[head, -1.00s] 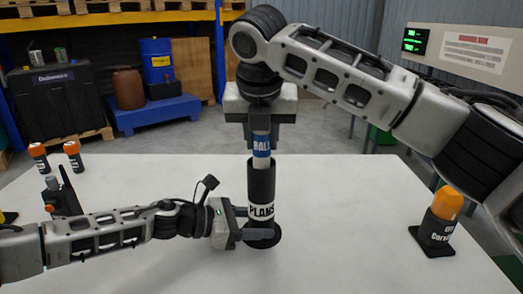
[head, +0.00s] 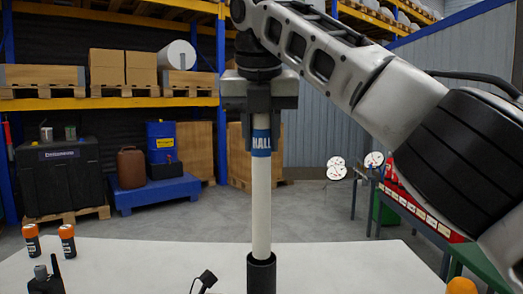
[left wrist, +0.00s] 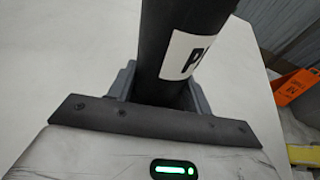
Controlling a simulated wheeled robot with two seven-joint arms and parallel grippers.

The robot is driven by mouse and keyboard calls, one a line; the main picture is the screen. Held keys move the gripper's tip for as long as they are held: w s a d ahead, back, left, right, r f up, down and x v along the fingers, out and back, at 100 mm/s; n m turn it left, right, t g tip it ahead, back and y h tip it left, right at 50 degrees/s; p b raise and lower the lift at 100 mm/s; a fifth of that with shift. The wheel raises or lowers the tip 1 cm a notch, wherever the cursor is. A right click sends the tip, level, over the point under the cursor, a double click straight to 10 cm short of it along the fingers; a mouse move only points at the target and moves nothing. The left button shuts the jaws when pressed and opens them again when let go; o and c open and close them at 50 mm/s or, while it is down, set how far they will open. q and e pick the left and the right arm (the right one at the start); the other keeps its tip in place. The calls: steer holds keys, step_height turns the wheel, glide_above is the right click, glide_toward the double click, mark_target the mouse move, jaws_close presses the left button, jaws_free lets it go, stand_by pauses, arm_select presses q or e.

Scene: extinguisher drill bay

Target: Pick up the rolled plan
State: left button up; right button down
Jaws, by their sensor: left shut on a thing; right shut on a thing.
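The rolled plan (head: 261,195) is a long white roll with a blue band reading "HALL". My right gripper (head: 260,112) is shut on its top end, around and just above the blue band. The roll stands upright, and its lower end is inside the mouth of the black tube (head: 261,274). The tube shows large in the left wrist view (left wrist: 180,40), with part of its white label. My left gripper (left wrist: 160,90) is shut on the tube there. The left gripper's jaws are below the head view's edge, and the roll's bottom end is hidden.
Orange-capped canisters (head: 31,240) and a black radio (head: 47,276) stand on the white table (head: 130,262) at left. An orange cap (head: 461,286) shows at lower right. Behind are a blue drum (head: 161,142), pallet racking and a bench with gauges (head: 374,160).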

steer(key=s, duration=1.8)
steer(key=shift+a, duration=0.35)
arm_select(q)
steer(key=o, duration=0.8)
